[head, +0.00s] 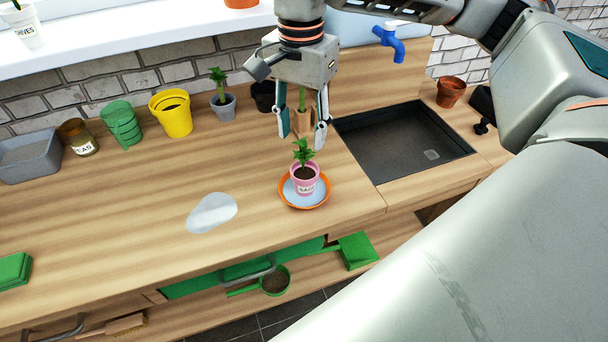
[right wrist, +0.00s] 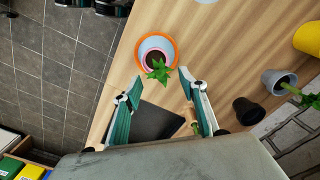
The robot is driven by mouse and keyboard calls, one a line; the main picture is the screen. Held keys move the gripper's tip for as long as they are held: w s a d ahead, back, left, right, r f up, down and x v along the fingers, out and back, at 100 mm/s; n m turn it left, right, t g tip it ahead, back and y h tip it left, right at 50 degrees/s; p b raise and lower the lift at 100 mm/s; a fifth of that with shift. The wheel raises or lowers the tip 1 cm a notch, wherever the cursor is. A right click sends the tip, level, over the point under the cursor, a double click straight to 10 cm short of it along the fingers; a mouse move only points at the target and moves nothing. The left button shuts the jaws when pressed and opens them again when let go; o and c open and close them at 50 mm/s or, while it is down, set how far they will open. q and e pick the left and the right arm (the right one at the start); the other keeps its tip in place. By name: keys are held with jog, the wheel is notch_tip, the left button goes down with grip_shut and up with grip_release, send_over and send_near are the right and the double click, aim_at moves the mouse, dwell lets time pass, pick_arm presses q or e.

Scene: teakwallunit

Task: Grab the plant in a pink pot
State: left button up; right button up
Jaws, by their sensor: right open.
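The pink pot (head: 305,187) holds a small green plant (head: 303,153) and stands upright on an orange-rimmed plate (head: 287,198) with a pale blue middle, on the wooden counter. My right gripper (head: 301,138) is open and empty, just behind and above the plant in the head view. In the right wrist view, the plant (right wrist: 158,71) and its pot sit beyond the spread fingertips of my right gripper (right wrist: 160,84), close to the line midway between them. My left gripper is not in view.
A dark sink (head: 400,140) lies right of the plate, with a blue tap (head: 390,42) behind it. A yellow pot (head: 171,113), a grey pot with a plant (head: 223,105) and a black pot (head: 263,96) line the back. A pale flat patch (head: 212,213) lies left; the counter around it is clear.

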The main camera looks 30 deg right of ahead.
aim_at(302, 141)
notch_tip(302, 141, down, 5)
jog(key=shift+s, duration=0.1)
jog(key=shift+c, duration=0.4)
grip_shut()
jog(key=shift+r, duration=0.1)
